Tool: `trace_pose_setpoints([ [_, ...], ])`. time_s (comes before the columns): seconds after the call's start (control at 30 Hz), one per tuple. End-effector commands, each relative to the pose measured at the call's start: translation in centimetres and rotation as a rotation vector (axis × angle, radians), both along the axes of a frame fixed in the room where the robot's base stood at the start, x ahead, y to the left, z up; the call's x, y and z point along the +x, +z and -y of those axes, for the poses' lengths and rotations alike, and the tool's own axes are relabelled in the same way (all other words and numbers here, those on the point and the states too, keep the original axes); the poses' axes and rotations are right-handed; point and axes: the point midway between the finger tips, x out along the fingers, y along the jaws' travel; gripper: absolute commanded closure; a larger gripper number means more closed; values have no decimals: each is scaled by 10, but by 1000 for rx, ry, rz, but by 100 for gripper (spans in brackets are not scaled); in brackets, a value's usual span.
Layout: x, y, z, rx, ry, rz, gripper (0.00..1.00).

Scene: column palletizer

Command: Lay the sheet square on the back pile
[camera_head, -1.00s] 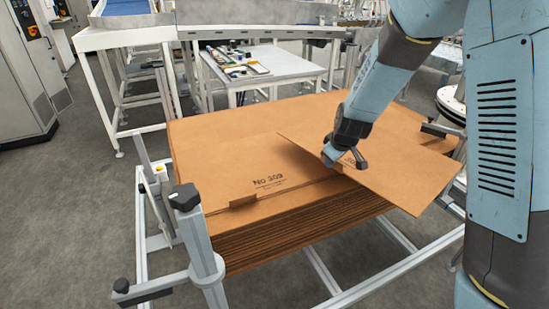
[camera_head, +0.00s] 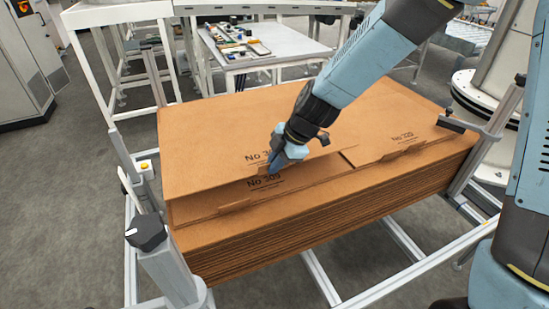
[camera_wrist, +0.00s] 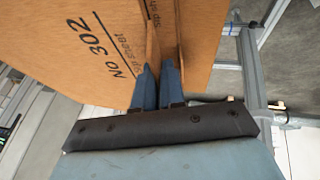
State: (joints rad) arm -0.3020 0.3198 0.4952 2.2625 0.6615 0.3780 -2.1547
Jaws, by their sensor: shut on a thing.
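My gripper (camera_head: 272,167) is shut on the front tab of a brown cardboard sheet (camera_head: 215,135) marked No 302. In the wrist view, the blue fingers (camera_wrist: 160,85) pinch this tab, and the printed sheet face (camera_wrist: 75,35) spreads beyond them. In the head view, the sheet lies low over the left and back part of the cardboard stack, roughly in line with it. I cannot tell whether it touches the stack all over. A sheet marked No 309 (camera_head: 264,183) shows just in front of and below the held sheet. Another marked No 320 (camera_head: 403,137) lies at the right.
Grey posts stand around the stack: a black-capped one at front left (camera_head: 165,260), one at left with a yellow button (camera_head: 144,166), and one at right (camera_head: 490,135). A white table (camera_head: 285,50) with small parts stands behind. Bare floor lies left.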

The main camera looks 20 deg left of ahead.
Motion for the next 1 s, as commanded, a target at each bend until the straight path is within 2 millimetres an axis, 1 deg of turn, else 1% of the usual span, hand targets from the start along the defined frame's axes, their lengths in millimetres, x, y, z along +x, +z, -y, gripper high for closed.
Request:
trace_pose_setpoints([
  [0.17,-4,-11,-4,1,9,-2,100],
  [0.8,-4,-71,-4,-2,9,-2,100],
  [1.0,-4,-83,-4,-1,8,-1,100],
])
